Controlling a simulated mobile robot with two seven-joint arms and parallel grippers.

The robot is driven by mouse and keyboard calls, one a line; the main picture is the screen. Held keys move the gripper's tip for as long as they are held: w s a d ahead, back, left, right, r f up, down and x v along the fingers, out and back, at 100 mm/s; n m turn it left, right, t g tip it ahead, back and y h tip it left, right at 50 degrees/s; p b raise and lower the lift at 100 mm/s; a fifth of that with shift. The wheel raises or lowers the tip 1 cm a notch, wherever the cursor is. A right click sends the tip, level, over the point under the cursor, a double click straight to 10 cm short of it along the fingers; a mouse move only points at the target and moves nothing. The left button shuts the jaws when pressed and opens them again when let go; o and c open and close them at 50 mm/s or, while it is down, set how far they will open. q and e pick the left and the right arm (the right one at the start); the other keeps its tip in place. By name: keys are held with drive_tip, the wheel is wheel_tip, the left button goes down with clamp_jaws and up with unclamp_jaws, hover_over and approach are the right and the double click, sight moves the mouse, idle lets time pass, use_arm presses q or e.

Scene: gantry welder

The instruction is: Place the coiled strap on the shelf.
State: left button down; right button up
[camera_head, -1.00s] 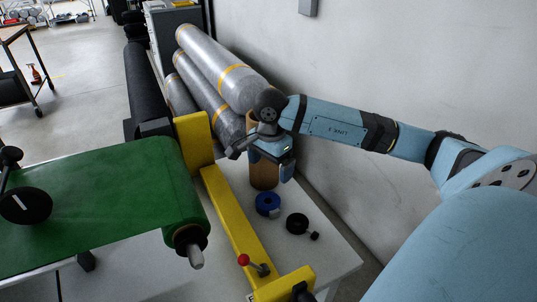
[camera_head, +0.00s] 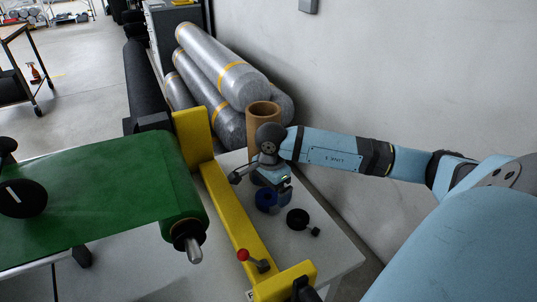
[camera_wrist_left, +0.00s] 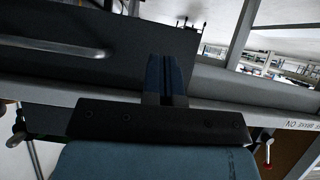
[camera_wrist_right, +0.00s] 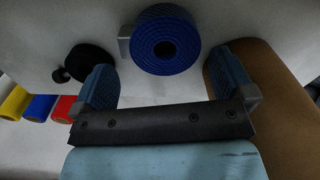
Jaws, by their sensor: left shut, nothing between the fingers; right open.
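A blue coiled strap (camera_head: 266,204) with a grey buckle lies on the light table, partly hidden by my right gripper in the head view. A black coil (camera_head: 297,219) with a black end piece lies to its right. My right gripper (camera_head: 274,194) is open just above the blue coil. In the right wrist view the blue coil (camera_wrist_right: 166,45) shows beyond my two parted blue fingers (camera_wrist_right: 164,80), with nothing between them. My left gripper (camera_wrist_left: 167,76) is shut and empty in front of a dark panel. I cannot tell which surface is the shelf.
A brown cardboard tube (camera_head: 263,117) stands close behind my right gripper. A yellow frame (camera_head: 238,222) with a red-knobbed lever and a green roller (camera_head: 183,205) bound the left. Grey cylinders (camera_head: 220,75) lie behind. Yellow, blue and red rolls (camera_wrist_right: 39,107) show in the right wrist view.

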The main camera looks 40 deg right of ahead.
sight(271, 196)
wheel_tip(271, 196, down, 4)
drive_tip(key=shift+r, duration=0.25)
drive_tip(key=c, duration=0.8)
drive_tip(key=shift+r, duration=0.15)
wheel_tip(271, 196, up, 28)
drive_tip(key=shift+f+p, duration=0.1)
drive_tip(key=shift+p, duration=1.1)
